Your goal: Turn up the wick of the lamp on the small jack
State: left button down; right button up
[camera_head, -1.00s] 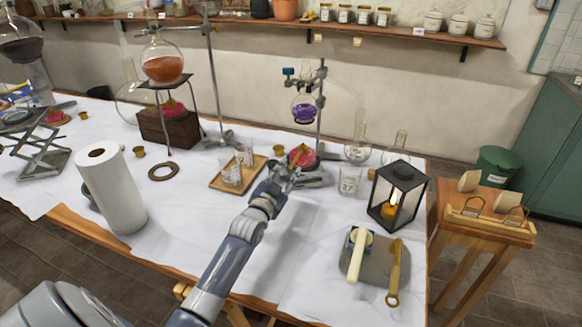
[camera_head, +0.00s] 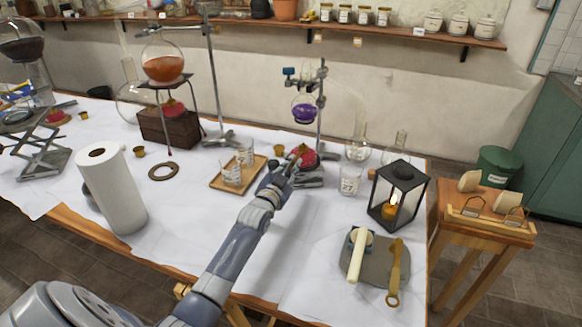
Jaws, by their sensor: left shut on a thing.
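A small red lamp (camera_head: 304,154) sits on a low grey jack (camera_head: 313,181) below a round flask of purple liquid (camera_head: 304,109). My left gripper (camera_head: 292,164) reaches in from the lower left and is shut at the lamp's near left side, at its wick knob. The fingers and my wrist hide the knob and part of the jack. I cannot make out the wick or a flame on this lamp. My right gripper is out of view.
A stand (camera_head: 320,125) holds the purple flask. A wooden tray with glass beakers (camera_head: 217,184) lies left of my gripper, and a beaker (camera_head: 349,181) and black lantern (camera_head: 399,195) stand to its right. A paper roll (camera_head: 112,190) stands at left.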

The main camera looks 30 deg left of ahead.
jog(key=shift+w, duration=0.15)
pick_arm(q)
jog(key=shift+n, duration=0.3)
jog(key=shift+r+n+p, duration=0.1)
jog(key=shift+n+p, duration=0.3)
jog(key=shift+n, duration=0.2)
jog(key=n+p, duration=0.1)
jog(key=n, duration=0.2)
jog(key=shift+a+n, duration=0.1)
jog(key=shift+n, duration=1)
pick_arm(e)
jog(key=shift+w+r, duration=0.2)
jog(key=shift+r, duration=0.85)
pick_arm(q)
jog(key=c, duration=1.7)
grip_release()
